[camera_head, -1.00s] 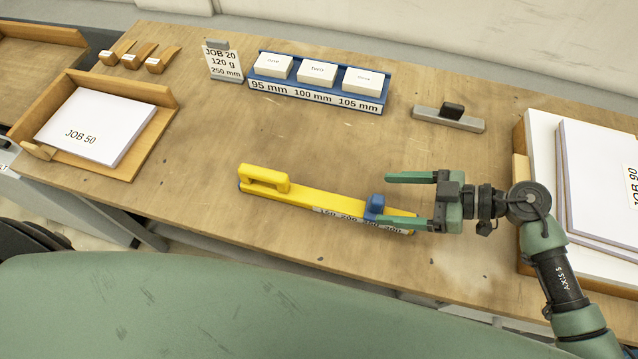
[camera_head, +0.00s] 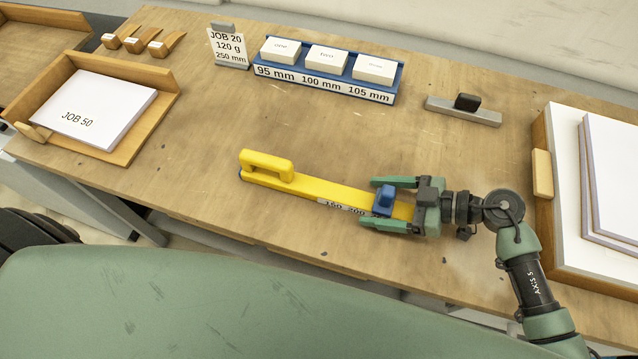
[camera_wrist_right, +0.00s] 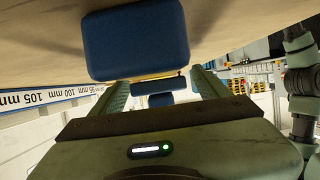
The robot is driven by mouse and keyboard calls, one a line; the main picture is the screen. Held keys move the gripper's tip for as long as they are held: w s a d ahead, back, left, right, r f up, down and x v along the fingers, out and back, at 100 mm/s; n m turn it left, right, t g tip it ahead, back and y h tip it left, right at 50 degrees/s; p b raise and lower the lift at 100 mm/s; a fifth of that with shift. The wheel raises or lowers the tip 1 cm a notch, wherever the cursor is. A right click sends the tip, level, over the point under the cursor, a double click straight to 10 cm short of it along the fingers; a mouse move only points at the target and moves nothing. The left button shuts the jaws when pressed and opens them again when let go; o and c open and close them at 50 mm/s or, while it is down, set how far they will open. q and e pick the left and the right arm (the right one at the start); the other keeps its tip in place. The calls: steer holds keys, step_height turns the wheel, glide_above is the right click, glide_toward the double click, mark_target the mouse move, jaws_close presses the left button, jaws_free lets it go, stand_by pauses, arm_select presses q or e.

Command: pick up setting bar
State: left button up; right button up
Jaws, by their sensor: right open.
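The yellow setting bar (camera_head: 325,193) lies slanted on the wooden bench, with a raised yellow handle (camera_head: 267,165) at its left end. A blue slider block (camera_head: 385,198) sits toward its right end above a strip of printed numbers. My right gripper (camera_head: 370,201) is open over the bar's right end, one finger on each side of the slider in the head view. The gripper's body hides the bar's right tip. A blue block, likely the slider, shows large in the wrist view (camera_wrist_right: 137,38) by the open fingers. Contact cannot be told. My left gripper is not in view.
A blue rack (camera_head: 325,84) with white blocks and a JOB 20 sign (camera_head: 229,47) stand at the back. A grey bar with a black knob (camera_head: 463,109) lies behind my right gripper. Paper trays stand left (camera_head: 158,110) and right (camera_head: 562,230). The bench front is clear.

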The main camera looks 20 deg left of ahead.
mark_target(332, 187)
steer(key=x, duration=0.3)
steer(key=shift+a+p, duration=0.25)
steer(key=shift+p, duration=0.05)
steer(key=shift+f, duration=0.1)
steer(key=shift+c, duration=0.3)
jaws_close()
steer(key=shift+w+r, duration=0.1)
steer(key=shift+r, duration=0.15)
